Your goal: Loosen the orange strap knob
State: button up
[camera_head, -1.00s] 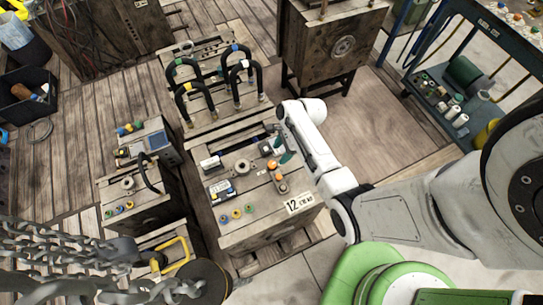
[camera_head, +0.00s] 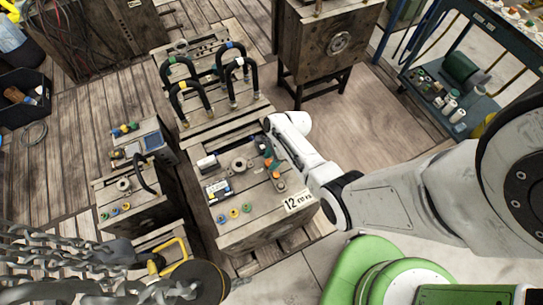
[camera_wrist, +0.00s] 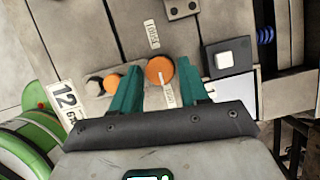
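The large orange knob (camera_wrist: 158,73) has a pale pointer line and sits on the grey wooden crate top, between two small lettered tags. My gripper (camera_wrist: 160,65) is open, with one green finger on each side of this knob in the wrist view. I cannot tell whether the fingers touch it. A smaller orange knob (camera_wrist: 112,83) and a black-and-white one lie left of the left finger.
A white block on a dark plate (camera_wrist: 223,58) lies right of the right finger. Black hose loops (camera_head: 240,75) rise from the crate behind. A smaller crate (camera_head: 145,210) stands left, with hanging chains (camera_head: 60,255) in front of it. A blue cart (camera_head: 450,85) stands at right.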

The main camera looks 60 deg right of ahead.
jog(key=c, duration=0.7)
